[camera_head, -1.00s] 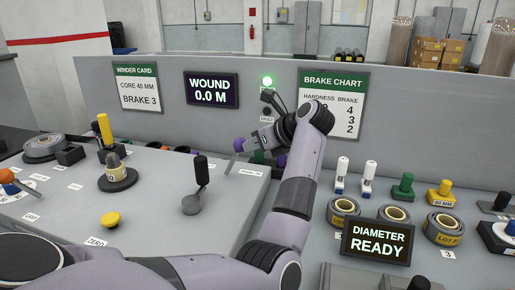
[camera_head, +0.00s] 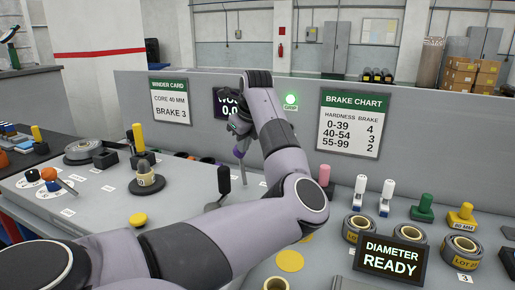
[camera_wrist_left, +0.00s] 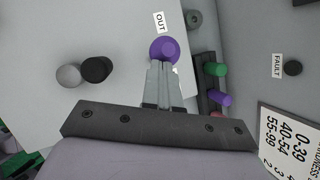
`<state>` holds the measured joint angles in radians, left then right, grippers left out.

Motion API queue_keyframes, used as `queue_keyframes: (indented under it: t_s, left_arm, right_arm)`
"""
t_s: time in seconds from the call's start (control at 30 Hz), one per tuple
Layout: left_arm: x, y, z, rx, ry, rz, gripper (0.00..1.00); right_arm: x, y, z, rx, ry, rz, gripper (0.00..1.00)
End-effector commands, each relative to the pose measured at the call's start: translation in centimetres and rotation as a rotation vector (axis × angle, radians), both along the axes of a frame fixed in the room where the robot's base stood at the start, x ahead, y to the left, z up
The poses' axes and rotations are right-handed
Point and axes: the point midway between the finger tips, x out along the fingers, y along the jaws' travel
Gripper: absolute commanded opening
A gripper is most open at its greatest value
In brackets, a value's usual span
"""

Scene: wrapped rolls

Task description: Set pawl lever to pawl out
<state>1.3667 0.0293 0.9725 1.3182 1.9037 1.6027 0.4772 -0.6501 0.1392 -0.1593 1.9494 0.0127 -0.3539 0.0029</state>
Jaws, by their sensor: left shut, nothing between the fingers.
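The pawl lever's purple round knob (camera_wrist_left: 164,50) is at the tips of my left gripper (camera_wrist_left: 163,68) in the wrist view, next to a label reading OUT (camera_wrist_left: 159,22). The fingers are shut together with nothing between them. Whether they touch the knob I cannot tell. The lever's shaft is hidden there. In the head view my left gripper (camera_head: 241,145) reaches down at the back of the grey console, and a bit of purple (camera_head: 238,153) shows by its tips. My right gripper is not in view.
A black-handled lever (camera_head: 224,180) stands in front of the gripper on the console (camera_head: 110,207). It also shows in the wrist view (camera_wrist_left: 95,70). A row of small coloured pegs (camera_wrist_left: 217,69) lies beside the knob. A brake chart (camera_head: 350,125) hangs on the back panel.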

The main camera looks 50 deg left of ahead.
Motion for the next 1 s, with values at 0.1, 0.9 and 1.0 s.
queue_keyframes:
  t_s: [0.1,0.9,1.0]
  left_arm:
    - [-0.8,1.5,0.0,-0.091,-0.051,0.003,0.00]
    - [-2.7,5.0,-0.9,-0.205,-0.110,0.000,0.00]
    - [-2.8,5.0,-0.9,-0.204,-0.109,0.000,0.00]
  right_arm:
    - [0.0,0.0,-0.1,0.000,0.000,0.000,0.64]
    - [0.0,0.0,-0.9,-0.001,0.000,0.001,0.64]
    - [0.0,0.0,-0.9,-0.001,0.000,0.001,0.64]
